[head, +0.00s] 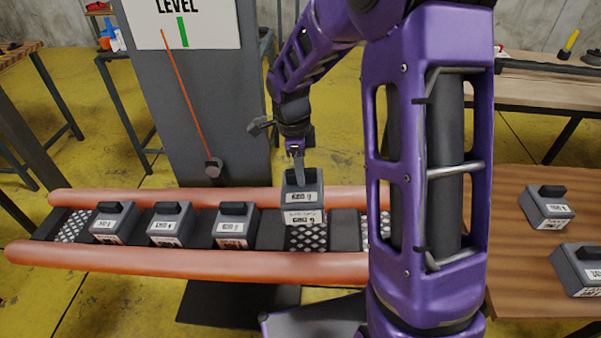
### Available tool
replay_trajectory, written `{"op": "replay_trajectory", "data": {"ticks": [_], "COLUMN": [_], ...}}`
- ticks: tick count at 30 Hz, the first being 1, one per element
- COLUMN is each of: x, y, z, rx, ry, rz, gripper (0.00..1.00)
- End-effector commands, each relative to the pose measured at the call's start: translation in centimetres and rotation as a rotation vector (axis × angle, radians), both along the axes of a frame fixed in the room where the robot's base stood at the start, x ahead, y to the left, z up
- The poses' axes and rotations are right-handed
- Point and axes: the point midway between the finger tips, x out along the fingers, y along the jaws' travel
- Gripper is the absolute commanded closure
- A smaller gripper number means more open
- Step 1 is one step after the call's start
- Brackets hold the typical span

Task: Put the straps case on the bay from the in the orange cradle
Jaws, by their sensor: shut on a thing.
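My gripper (298,170) is shut on a grey case (303,202) with a white label on its front. The label is too small to read, so I cannot tell if this is the straps case. The held case is over the right part of the orange cradle (190,262), roughly upright. A bay with a white-dotted floor (309,239) shows just below and in front of it. Whether the case touches the cradle is unclear. Three similar cases sit in the cradle to the left: one (113,223), a second (172,226) and a third (236,227).
Dotted bays also show at the cradle's left end (70,227) and beside my arm. A grey post carries a LEVEL sign (185,22) with a red pointer behind the cradle. A wooden table (520,265) at right holds two cases (547,207) (580,268). My arm hides the cradle's right end.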

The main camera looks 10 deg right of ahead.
Motion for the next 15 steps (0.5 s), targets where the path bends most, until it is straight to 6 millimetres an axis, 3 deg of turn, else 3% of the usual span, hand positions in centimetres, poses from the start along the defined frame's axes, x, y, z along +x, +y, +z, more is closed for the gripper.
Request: {"op": "replay_trajectory", "data": {"ticks": [15], "x": [0.0], "y": [-0.2], "z": [-2.2], "rx": [-0.003], "ry": [0.0], "rz": [-0.053], "gripper": [1.0]}}
